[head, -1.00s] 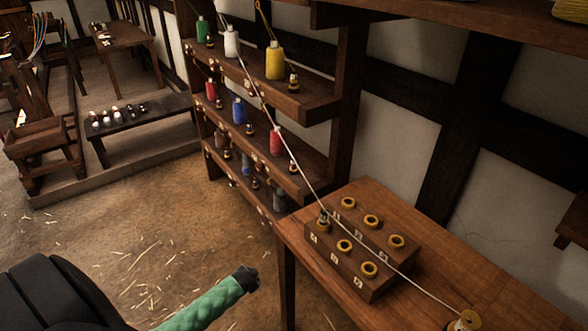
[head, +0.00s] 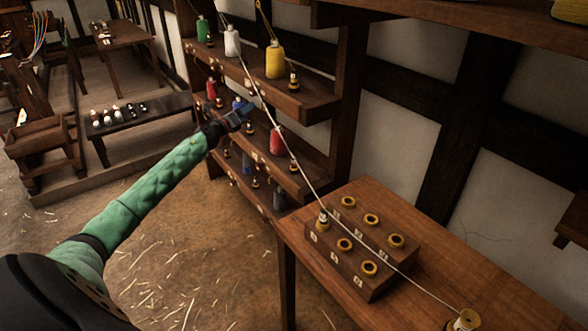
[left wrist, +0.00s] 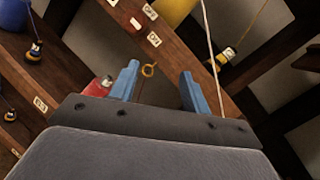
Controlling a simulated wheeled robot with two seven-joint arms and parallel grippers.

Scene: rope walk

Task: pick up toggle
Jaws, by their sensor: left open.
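Several small black-and-gold toggles stand on the shelves beside the coloured spools. One is beside the yellow spool in the head view (head: 294,82); in the left wrist view, a black-and-yellow toggle (left wrist: 229,55) shows to the right of the fingers. My left gripper (head: 243,110) is in front of the middle shelf, near the blue spool, which it partly hides. In the left wrist view its blue fingers (left wrist: 160,88) are apart. My right gripper is not in view.
A pale cord (head: 270,110) runs diagonally past the shelves to a spool (head: 466,321) on the table. A numbered block (head: 372,287) with ringed holes stands on the table (head: 505,279). A red spool (left wrist: 97,87) is close left of the fingers.

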